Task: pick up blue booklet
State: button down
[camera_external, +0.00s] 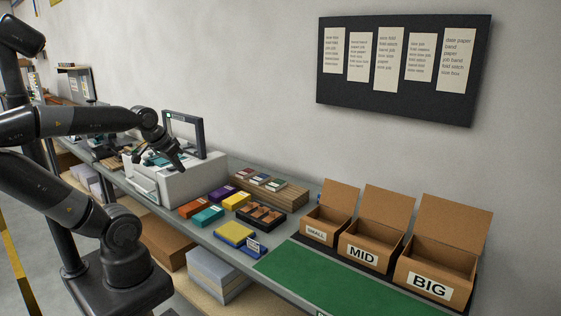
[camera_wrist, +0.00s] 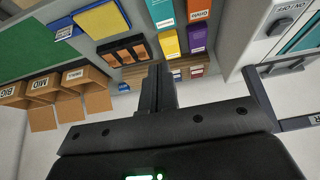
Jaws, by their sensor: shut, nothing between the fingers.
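The small booklets lie in a row on a wooden rack (camera_external: 288,196) against the wall.
Purple, orange, teal and yellow packs (camera_external: 208,216) lie before the rack, with a dark partitioned tray (camera_external: 261,215) and a yellow-and-blue pad (camera_external: 235,233). A white machine (camera_external: 175,183) with an upright screen stands left. Open SMALL, MID and BIG boxes (camera_external: 365,241) stand right, behind a clear green mat (camera_external: 325,282).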

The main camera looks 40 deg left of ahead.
jog(key=c, duration=2.1)
grip_release()
jog(key=o, duration=1.5)
jog(key=shift+o, duration=0.2)
